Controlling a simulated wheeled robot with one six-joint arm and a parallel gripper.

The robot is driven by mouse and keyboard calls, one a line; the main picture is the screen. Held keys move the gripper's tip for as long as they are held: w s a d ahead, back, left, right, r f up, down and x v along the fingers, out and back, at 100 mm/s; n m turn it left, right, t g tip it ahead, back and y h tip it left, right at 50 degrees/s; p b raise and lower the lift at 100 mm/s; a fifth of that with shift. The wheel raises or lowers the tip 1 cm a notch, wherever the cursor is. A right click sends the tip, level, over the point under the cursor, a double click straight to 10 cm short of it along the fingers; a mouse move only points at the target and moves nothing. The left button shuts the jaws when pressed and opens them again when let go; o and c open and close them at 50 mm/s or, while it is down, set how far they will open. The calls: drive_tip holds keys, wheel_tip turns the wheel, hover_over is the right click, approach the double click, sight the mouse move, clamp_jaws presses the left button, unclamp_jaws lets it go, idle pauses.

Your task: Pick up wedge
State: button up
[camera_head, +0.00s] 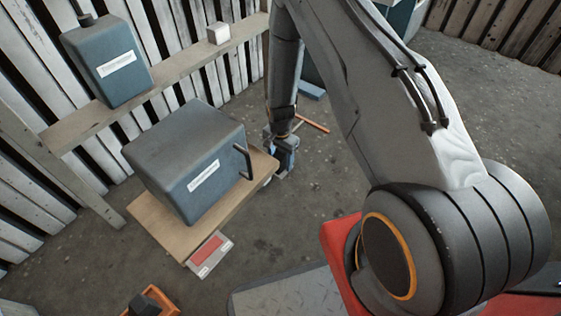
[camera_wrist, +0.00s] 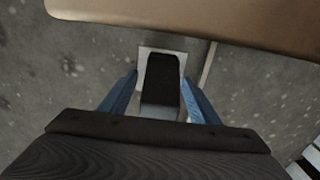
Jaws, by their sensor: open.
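A dark block with a paler grey lower end, which looks like the wedge (camera_wrist: 162,92), lies on a small pale plate (camera_wrist: 148,52) in the wrist view. My gripper (camera_wrist: 159,77) is open. Its two blue fingers stand on either side of the block, with a visible gap on each side. In the head view my gripper (camera_head: 284,160) is low beside the right edge of the wooden board, and hides the block there.
A wooden board (camera_head: 150,222) carries a large blue-grey housing (camera_head: 180,150) with a handle. A pale pad with a red face (camera_head: 210,254) is at its front. An orange tray (camera_head: 168,296) holds a dark piece. A shelf (camera_head: 180,80) runs along the slatted wall. Open floor lies right of my gripper.

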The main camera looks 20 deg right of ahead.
drive_tip(key=shift+r, duration=0.1)
drive_tip(key=c, duration=1.3)
drive_tip(key=shift+o, duration=0.2)
drive_tip(key=shift+r, duration=0.1)
